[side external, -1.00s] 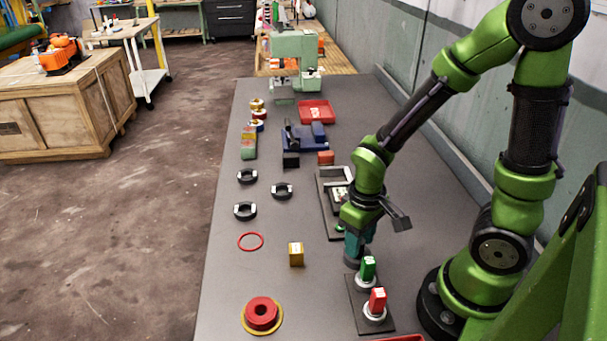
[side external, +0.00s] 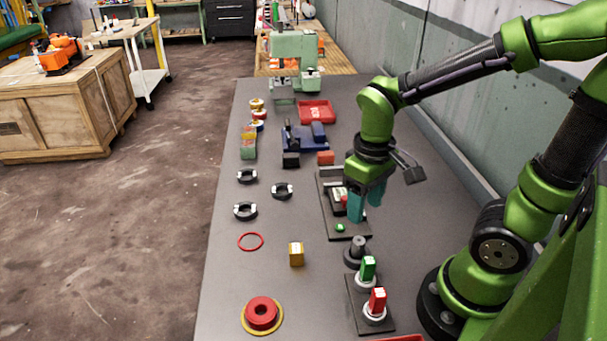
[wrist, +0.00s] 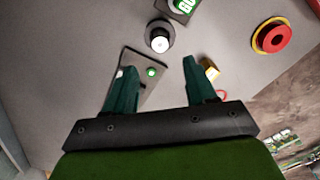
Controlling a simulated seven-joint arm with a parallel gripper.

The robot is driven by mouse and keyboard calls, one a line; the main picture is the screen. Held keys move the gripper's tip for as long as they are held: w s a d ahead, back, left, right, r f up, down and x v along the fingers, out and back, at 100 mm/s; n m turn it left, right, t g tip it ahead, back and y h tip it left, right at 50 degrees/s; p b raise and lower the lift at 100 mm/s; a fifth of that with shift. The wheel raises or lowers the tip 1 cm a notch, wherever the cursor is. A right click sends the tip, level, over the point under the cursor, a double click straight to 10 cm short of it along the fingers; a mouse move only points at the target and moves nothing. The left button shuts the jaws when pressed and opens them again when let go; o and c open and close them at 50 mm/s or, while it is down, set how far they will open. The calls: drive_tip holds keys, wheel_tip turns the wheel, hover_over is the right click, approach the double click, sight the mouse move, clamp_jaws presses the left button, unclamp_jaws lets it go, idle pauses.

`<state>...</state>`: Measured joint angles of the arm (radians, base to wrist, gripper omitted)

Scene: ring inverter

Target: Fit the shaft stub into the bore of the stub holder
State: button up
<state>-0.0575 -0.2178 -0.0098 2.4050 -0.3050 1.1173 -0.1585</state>
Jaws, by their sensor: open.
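The shaft stub (side external: 358,243) is a short grey cylinder standing upright on the bench, its lower end in the dark round stub holder (side external: 354,262). How deep it sits in the bore cannot be seen. In the wrist view the stub's pale round end (wrist: 159,43) shows within the dark ring of the holder (wrist: 151,31), beyond the fingertips. My gripper (side external: 366,206) is open and empty, above and behind the stub, over the dark plate with the green button. In the wrist view my gripper (wrist: 157,72) has its two teal fingers wide apart with nothing between them.
A dark plate (side external: 354,312) with a green-topped piece (side external: 368,268) and a red-topped piece (side external: 377,300) stands close in front of the holder. The plate with a green button (side external: 340,228) lies under my gripper. A yellow block (side external: 296,253) sits left, with free bench around it.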

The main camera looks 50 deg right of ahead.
wheel_tip(320, 180, up, 11)
drive_tip(key=a+m+t+y, duration=0.2)
drive_tip(key=t, duration=0.5)
drive_tip(key=shift+w+f+m, duration=0.15)
drive_tip(key=shift+w+m, duration=0.2)
drive_tip(key=shift+m, duration=0.05)
